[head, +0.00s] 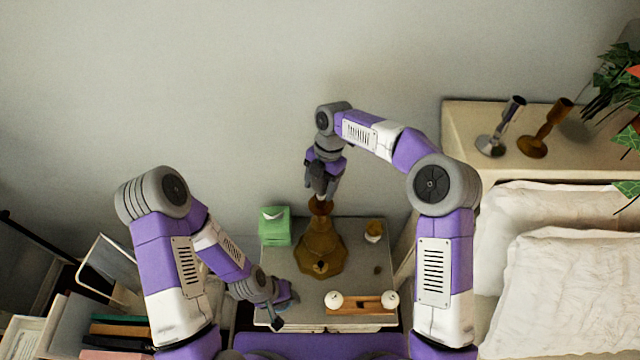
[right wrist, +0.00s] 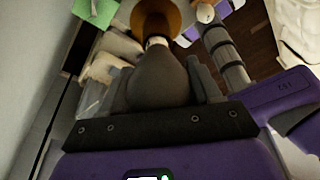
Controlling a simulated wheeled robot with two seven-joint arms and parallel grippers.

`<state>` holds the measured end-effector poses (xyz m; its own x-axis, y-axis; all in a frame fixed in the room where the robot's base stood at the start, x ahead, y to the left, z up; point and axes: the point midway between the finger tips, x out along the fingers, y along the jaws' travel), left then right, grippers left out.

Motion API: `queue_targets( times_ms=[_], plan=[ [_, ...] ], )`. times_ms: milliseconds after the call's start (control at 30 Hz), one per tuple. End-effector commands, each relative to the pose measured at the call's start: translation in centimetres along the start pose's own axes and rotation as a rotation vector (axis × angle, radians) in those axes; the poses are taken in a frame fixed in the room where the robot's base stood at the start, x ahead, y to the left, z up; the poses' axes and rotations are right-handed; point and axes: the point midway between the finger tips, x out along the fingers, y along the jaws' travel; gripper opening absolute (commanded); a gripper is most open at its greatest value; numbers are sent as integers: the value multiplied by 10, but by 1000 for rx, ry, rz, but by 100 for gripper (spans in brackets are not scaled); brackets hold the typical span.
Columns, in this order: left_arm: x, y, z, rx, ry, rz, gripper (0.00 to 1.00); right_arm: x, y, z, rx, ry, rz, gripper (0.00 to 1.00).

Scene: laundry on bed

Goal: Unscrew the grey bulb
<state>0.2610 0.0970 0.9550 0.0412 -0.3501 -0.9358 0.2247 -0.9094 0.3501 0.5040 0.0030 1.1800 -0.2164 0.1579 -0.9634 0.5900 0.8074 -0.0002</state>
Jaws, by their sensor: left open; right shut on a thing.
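The bronze lamp (head: 320,248) stands upright on the grey bedside table (head: 368,268). The grey bulb (right wrist: 158,78) is at the lamp's top, its narrow neck toward the brown lamp in the right wrist view (right wrist: 180,14). My right gripper (head: 321,188) reaches down from above the lamp and is shut on the bulb, with a finger on each side of it. In the head view the gripper hides the bulb. My left gripper (head: 284,308) is low at the table's front left, open and apart from the lamp.
A green tissue box (head: 275,228) stands left of the lamp. A small brown jar (head: 374,231) is to its right. A wooden holder (head: 360,306) with two white round pieces lies in front. Books (head: 120,331) are at left; the bed's pillows (head: 550,260) are at right.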

Motion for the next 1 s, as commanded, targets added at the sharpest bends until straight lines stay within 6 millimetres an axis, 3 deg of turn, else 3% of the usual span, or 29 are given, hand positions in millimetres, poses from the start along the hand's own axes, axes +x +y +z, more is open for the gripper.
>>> queue_targets(
  times_ms=[433,700,1000],
  plan=[
    [0,0,0,0,0,0,43,0,0,-1,-110,0,-30,33],
    [0,0,0,0,0,0,43,0,-1,0,-358,0,-99,33],
    [0,0,0,0,0,0,43,0,-1,0,-378,0,-104,33]
  ],
)
